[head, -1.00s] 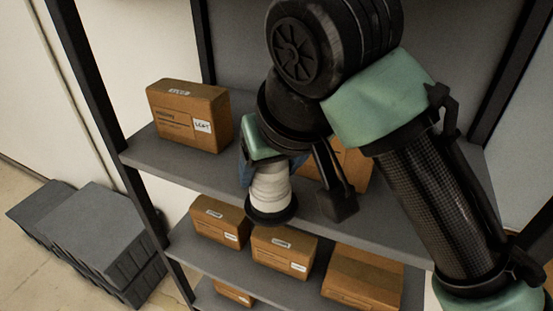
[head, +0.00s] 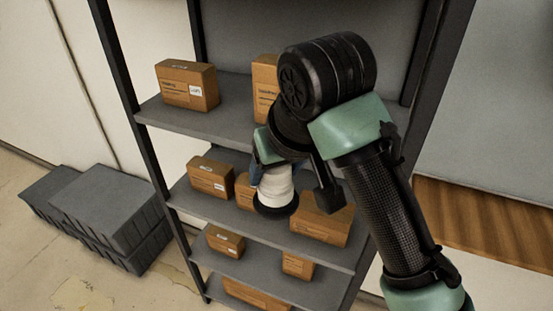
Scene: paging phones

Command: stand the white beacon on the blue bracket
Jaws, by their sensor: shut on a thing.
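The white beacon (head: 275,186) is a ribbed white body with a wide black foot. My gripper (head: 291,180) is shut on it and holds it nearly upright, foot down, in front of the shelf unit. One black finger shows to the right of the beacon; the other side of the grip is mostly hidden. A small blue patch (head: 255,174) shows at the beacon's left edge under the green part of my gripper; I cannot tell what it belongs to. I make out no blue bracket for certain.
A grey shelf unit (head: 165,118) with black posts carries several brown boxes, among them one on the upper shelf (head: 187,85). Grey crates (head: 105,210) stand on the floor at the left. A wooden surface (head: 490,222) lies at the right, with open floor lower left.

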